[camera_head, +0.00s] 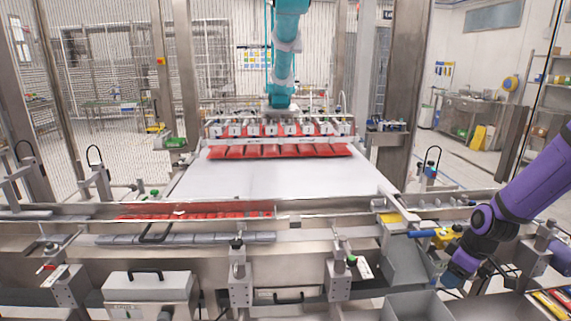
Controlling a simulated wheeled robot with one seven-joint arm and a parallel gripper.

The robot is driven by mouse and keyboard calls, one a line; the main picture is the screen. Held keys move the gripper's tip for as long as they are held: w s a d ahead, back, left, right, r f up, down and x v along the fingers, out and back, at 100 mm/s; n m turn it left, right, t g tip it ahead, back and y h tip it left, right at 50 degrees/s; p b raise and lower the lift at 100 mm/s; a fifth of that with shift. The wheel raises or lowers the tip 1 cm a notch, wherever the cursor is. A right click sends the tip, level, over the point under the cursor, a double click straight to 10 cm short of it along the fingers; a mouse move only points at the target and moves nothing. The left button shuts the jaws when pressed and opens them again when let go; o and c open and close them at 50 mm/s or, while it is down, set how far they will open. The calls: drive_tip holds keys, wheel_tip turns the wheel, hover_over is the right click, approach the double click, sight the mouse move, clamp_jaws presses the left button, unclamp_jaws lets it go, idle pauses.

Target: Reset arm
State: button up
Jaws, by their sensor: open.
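My purple arm (515,195) enters from the right edge and bends down at its elbow. Its lower end, with a dark blue-grey part, reaches down at the lower right beside a grey metal bin (408,262). My gripper (447,281) is at that low end, small and partly hidden, and I see nothing held in it. It is over the right part of the machine's front frame, apart from the conveyor.
A white conveyor belt (280,180) fills the middle. A teal picker arm (285,45) hangs over red packs (275,152) at its far end. A metal rail (330,208) with more red packs (195,212) crosses the front. Colourful packs (553,303) lie at the lower right.

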drive_tip(key=s+a+r+m+h, duration=0.2)
drive_tip(key=s+a+r, duration=0.2)
drive_tip(key=r, duration=0.6)
drive_tip(key=s+a+r+m+h, duration=0.1)
drive_tip(key=s+a+r+m, duration=0.2)
drive_tip(key=r, duration=0.7)
drive_tip(key=s+a+r+m+t, duration=0.1)
drive_tip(key=s+a+r, duration=0.1)
drive_tip(key=s, duration=0.3)
drive_tip(key=s+a+r+m+t+y, duration=0.1)
drive_tip(key=s+a+r, duration=0.2)
drive_tip(key=s+r, duration=0.2)
drive_tip(key=s+a+r+m+t, duration=0.1)
drive_tip(key=s+a+r, duration=0.1)
drive_tip(key=s+r, duration=0.2)
drive_tip(key=shift+s+a+r, duration=0.15)
drive_tip(key=shift+s+a, duration=0.1)
drive_tip(key=shift+s, duration=0.7)
